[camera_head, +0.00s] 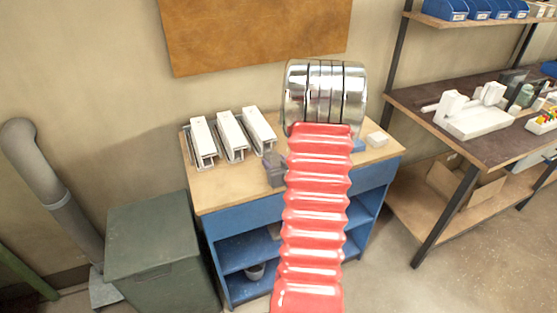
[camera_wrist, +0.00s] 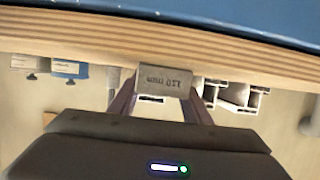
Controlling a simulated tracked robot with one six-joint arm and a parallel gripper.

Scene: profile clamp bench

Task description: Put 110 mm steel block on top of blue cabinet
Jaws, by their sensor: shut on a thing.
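The steel block (camera_wrist: 165,80) is a grey block with a "110 mm" label, upside down in the wrist view. My gripper (camera_wrist: 163,88) is shut on it, one finger on each side. Behind it in that view lies the layered wooden edge (camera_wrist: 80,40) of the blue cabinet's top. The blue cabinet (camera_head: 237,222) has a wooden top and open shelves in the head view. A dark grey shape (camera_head: 274,170) shows left of my red arm there; I cannot tell if it is block or gripper. My arm hides the rest.
Several white profiles (camera_head: 231,134) stand at the back left of the cabinet top. A small white block (camera_head: 377,139) and a blue item (camera_head: 359,146) are at the right. A dark green bin (camera_head: 160,245) stands left; a brown-topped bench (camera_head: 470,140) stands right. The front left top is clear.

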